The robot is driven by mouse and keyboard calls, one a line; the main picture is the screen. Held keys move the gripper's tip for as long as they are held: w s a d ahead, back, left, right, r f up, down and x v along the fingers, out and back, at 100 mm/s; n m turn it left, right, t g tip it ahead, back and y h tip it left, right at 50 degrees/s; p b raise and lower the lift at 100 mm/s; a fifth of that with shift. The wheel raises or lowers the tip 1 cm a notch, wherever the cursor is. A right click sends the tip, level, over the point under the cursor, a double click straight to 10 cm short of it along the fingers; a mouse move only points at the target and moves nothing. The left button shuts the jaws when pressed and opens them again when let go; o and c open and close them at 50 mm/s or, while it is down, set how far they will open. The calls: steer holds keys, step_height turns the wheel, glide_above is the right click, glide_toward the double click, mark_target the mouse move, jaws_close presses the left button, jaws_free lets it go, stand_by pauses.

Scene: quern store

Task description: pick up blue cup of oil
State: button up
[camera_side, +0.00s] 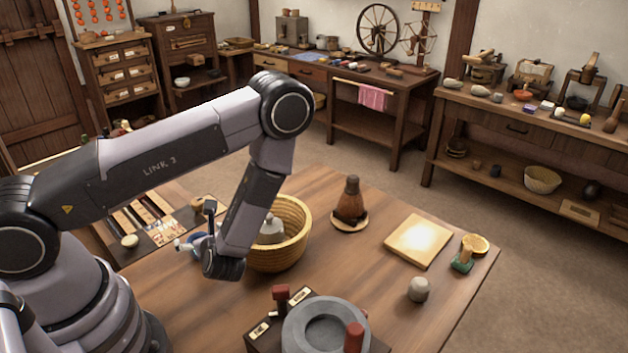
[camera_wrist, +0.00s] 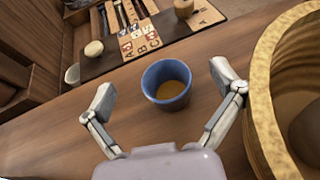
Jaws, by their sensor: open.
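The blue cup (camera_wrist: 167,100) stands upright on the wooden table in the wrist view, with brownish-yellow oil showing inside. In the side view the cup (camera_side: 198,243) is mostly hidden behind my gripper, with only some blue showing. My gripper (camera_wrist: 161,77) is open and empty. Its two pale fingers are spread to the left and right of the cup, with a gap on each side, and neither appears to touch it. In the side view my gripper (camera_side: 195,226) is low, beside the woven basket.
The woven basket (camera_side: 290,258) with a grey stone weight stands close to the right. A board with lettered cards (camera_wrist: 140,42) lies beyond the cup. A stone quern (camera_side: 325,325), a brown bottle (camera_side: 351,203) and a pale square board (camera_side: 418,240) are farther right.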

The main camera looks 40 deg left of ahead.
steer(key=shift+f, duration=0.8)
step_height(320, 180, down, 3)
steer(key=shift+a+r, duration=0.15)
steer(key=shift+x, duration=1.3)
steer(key=shift+r, duration=0.15)
steer(key=shift+c, duration=0.4)
steer(key=c, duration=1.2)
